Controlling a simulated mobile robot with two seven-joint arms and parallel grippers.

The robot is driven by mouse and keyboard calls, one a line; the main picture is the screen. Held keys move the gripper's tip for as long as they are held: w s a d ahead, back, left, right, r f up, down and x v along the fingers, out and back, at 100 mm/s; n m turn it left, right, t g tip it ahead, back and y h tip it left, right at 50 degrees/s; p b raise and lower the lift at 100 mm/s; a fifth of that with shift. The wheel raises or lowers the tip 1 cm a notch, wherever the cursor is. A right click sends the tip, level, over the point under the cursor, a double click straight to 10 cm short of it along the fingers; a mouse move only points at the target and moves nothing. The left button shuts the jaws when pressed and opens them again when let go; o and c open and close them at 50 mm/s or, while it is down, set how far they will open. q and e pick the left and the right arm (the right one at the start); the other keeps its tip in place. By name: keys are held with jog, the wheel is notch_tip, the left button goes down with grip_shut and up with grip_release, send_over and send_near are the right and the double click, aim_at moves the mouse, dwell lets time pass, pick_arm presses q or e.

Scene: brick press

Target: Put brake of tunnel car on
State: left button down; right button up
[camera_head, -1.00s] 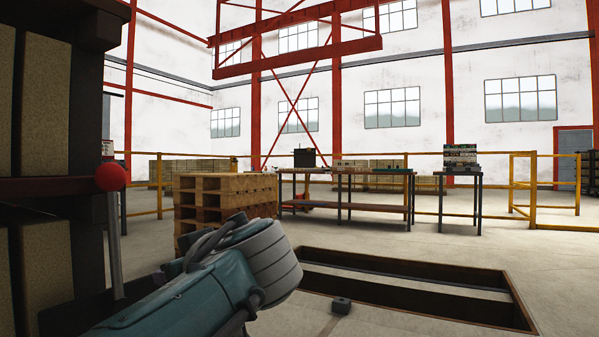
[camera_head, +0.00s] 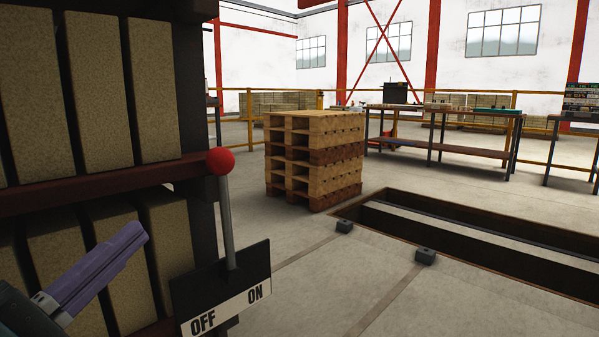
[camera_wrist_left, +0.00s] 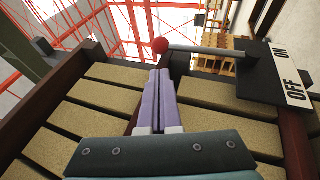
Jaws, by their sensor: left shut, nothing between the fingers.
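The brake lever (camera_head: 226,215) of the tunnel car is a grey rod topped by a red ball (camera_head: 220,161). It rises nearly upright from a dark plate (camera_head: 236,272) marked OFF and ON, its top leaning slightly left. In the left wrist view the lever (camera_wrist_left: 205,50) lies across the upper right, and the red ball (camera_wrist_left: 160,45) is just beyond my fingertips. My left gripper (camera_head: 132,232), with purple fingers, is shut and empty. It is left of the lever in the head view, apart from it. My right gripper is not in view.
The car's rack (camera_head: 190,172) holds several tan bricks (camera_head: 102,90) beside the lever. A pallet stack (camera_head: 313,160) stands behind, with a floor pit (camera_head: 470,240) to its right. Workbenches (camera_head: 440,112) and a yellow railing are farther back.

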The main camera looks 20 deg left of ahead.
aim_at(216, 162)
pick_arm(q)
jog(key=b+x, duration=0.2)
jog(key=x, duration=1)
jog(key=shift+w, duration=0.2)
jog(key=w+p, duration=0.1)
jog(key=p, duration=0.1)
jog(key=w+d+r+g+p, duration=0.1)
jog(key=p, duration=0.2)
jog(key=shift+w+r+m+g+p, duration=0.1)
jog(key=shift+r+m+g+p, duration=0.2)
jog(key=shift+r+p, duration=0.05)
jog(key=w+g+p, duration=0.1)
jog(key=w+d+f+m+g+p, duration=0.1)
jog(key=w+p, duration=0.1)
jog(key=w+d+g+p, duration=0.1)
jog(key=p, duration=0.1)
jog(key=shift+w+f, duration=0.3)
jog(key=shift+w, duration=0.05)
jog(key=shift+r+p, duration=0.1)
jog(key=shift+p, duration=0.25)
